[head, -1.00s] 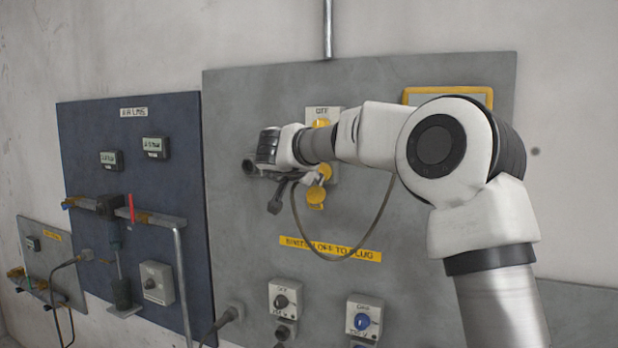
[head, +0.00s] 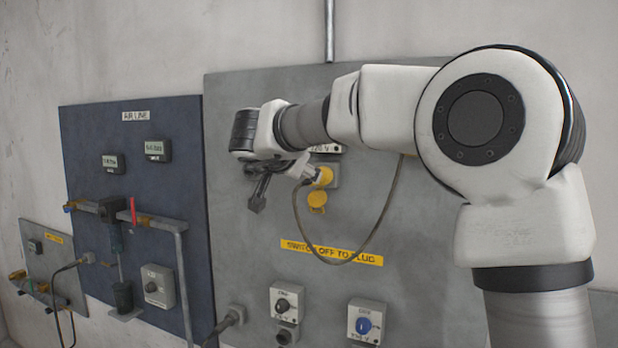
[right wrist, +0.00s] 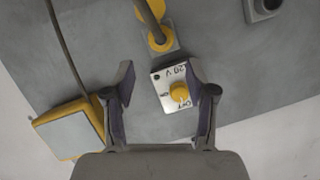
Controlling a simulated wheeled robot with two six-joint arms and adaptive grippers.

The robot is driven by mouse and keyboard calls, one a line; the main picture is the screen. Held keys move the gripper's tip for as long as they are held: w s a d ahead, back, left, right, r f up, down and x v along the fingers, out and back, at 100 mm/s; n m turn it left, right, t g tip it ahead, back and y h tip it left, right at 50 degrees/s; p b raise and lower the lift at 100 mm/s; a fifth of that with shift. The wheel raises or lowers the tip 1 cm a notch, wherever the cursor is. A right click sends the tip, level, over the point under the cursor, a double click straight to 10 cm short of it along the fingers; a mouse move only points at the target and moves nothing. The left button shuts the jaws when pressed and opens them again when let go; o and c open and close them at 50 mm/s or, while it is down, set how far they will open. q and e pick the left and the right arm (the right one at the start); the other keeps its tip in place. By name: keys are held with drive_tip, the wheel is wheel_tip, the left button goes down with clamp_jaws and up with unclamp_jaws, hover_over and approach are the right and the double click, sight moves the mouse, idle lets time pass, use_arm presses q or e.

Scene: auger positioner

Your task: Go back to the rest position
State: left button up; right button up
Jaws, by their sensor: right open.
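My right gripper (head: 270,185) is open and empty in front of the grey panel (head: 240,240), left of the yellow socket. In the right wrist view its fingers (right wrist: 160,88) stand apart, with a switch box (right wrist: 168,88) with a yellow knob seen between and beyond them. The plug also shows at the top of the right wrist view (right wrist: 160,40). My left gripper is out of view.
A blue air-line panel (head: 85,180) with gauges, pipes and a red handle is on the left. Two switch boxes (head: 287,303) (head: 366,320) sit low on the grey panel. The plug's cable (head: 345,258) hangs in a loop below my right arm.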

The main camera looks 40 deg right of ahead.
drive_tip(key=shift+v, duration=1)
drive_tip(key=shift+s+a, duration=0.1)
drive_tip(key=shift+a, duration=0.1)
